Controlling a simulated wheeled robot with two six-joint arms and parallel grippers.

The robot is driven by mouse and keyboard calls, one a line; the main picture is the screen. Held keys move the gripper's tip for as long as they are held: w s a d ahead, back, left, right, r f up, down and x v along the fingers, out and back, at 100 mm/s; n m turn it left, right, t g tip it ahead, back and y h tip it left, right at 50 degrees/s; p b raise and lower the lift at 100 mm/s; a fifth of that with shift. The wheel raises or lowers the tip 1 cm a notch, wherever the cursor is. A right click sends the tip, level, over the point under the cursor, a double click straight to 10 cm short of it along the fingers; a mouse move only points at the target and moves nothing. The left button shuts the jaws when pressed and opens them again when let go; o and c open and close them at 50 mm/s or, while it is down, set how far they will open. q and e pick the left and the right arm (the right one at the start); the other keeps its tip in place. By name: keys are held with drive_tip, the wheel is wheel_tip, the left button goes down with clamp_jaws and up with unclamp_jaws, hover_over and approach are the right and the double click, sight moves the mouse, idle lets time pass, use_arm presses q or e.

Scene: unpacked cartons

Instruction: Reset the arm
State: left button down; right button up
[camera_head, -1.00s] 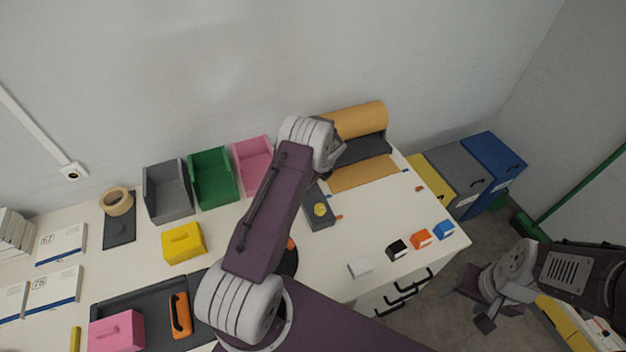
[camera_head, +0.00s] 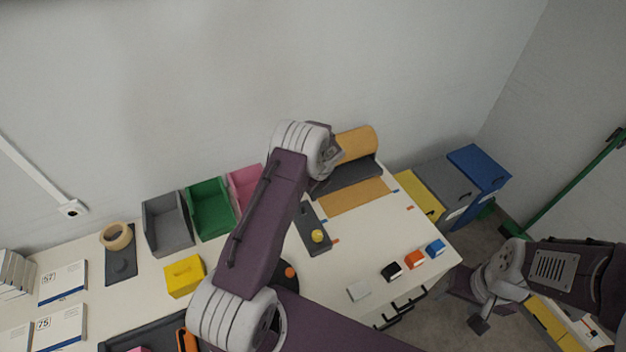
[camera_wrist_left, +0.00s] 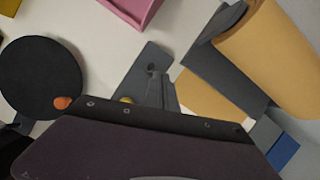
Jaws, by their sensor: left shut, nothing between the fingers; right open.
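My left arm (camera_head: 265,220) reaches across the middle of the head view, over the white table (camera_head: 335,270), with its wrist in front of the brown paper roll. The arm and wrist hide its fingers in that view. In the left wrist view, my left gripper (camera_wrist_left: 160,88) shows its fingers together and empty, over a grey block with a yellow knob. My right gripper (camera_head: 466,304) is at the lower right of the head view, open and empty, beyond the table's right edge and above the floor.
Grey (camera_head: 166,225), green (camera_head: 210,209) and pink (camera_head: 245,187) bins stand along the wall. A yellow box (camera_head: 184,276) and small blocks, including an orange one (camera_head: 414,259), are on the table. A brown paper roll (camera_head: 357,143) lies at the back. Blue (camera_head: 481,172) and grey bins stand right of the table.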

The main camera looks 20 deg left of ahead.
use_arm(q)
drive_tip(key=w+d+r+t+b, duration=0.1)
drive_tip(key=w+r+t+b, duration=0.15)
drive_tip(key=r+b, duration=0.25)
drive_tip(key=s+d+r+n+h+b, duration=0.1)
drive_tip(key=s+d+r+n+b, duration=0.25)
drive_tip(key=s, duration=0.25)
drive_tip(key=s+d+f+n+g+h+b, duration=0.1)
drive_tip(key=s+d+f+n, duration=0.1)
drive_tip(key=s+n, duration=0.7)
drive_tip(key=s+d+f+n+g+h+b, duration=0.1)
drive_tip(key=s+d+n, duration=0.3)
drive_tip(key=s+n, duration=0.5)
drive_tip(key=s+g, duration=0.1)
drive_tip(key=s, duration=0.3)
drive_tip(key=shift+d+f+h, duration=0.2)
drive_tip(key=shift+f+h, duration=0.1)
drive_tip(key=shift+f, duration=0.1)
